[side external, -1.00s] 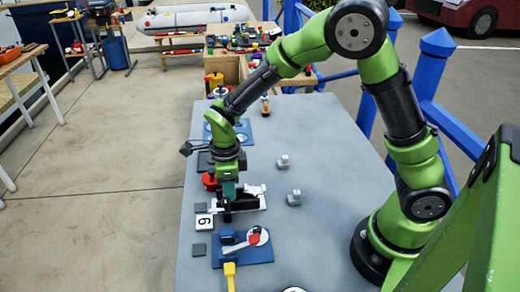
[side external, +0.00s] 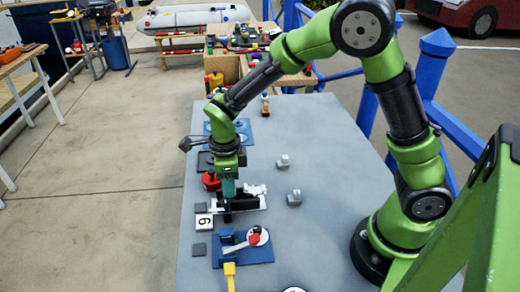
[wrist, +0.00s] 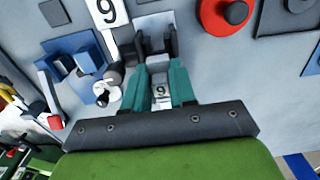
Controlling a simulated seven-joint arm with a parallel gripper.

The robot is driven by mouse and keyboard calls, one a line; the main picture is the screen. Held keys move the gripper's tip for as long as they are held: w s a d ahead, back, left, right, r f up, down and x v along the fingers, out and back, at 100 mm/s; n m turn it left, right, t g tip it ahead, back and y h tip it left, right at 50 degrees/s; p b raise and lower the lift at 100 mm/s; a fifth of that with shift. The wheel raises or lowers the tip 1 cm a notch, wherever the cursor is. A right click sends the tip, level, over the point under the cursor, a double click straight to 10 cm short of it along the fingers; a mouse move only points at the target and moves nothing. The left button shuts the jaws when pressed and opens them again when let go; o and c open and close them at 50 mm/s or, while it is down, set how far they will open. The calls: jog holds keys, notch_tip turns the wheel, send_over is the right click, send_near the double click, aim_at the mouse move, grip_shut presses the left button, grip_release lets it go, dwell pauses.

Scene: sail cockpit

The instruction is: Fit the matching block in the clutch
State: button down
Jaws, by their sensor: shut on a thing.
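My gripper (wrist: 161,88) is shut on a small grey block (wrist: 161,91) whose face shows a 9-like mark in the wrist view. The clutch (wrist: 155,42) has black upright jaws over a grey bed and lies just beyond the fingertips there. In the side view my gripper (side external: 228,190) points down directly over the clutch (side external: 247,201); the held block is hidden by the fingers and jaws. I cannot tell whether the block touches the clutch. A white number tile (side external: 203,221) beside the clutch reads like 6 here, and like 9 in the wrist view (wrist: 107,10).
Two loose grey blocks (side external: 283,161) (side external: 294,198) stand on the table (side external: 330,150) to the right. A blue fixture (side external: 255,252) with a red-and-white part lies nearer the camera. A red round part (side external: 210,181) sits close behind the clutch. The table's right half is mostly clear.

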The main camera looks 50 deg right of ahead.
jog(key=shift+f, duration=0.55)
dwell(0.5)
jog(key=c, duration=0.9)
grip_release()
jog(key=o, duration=0.3)
jog(key=shift+s+a, duration=0.1)
jog(key=shift+a+f, duration=0.1)
jog(key=shift+c, duration=0.5)
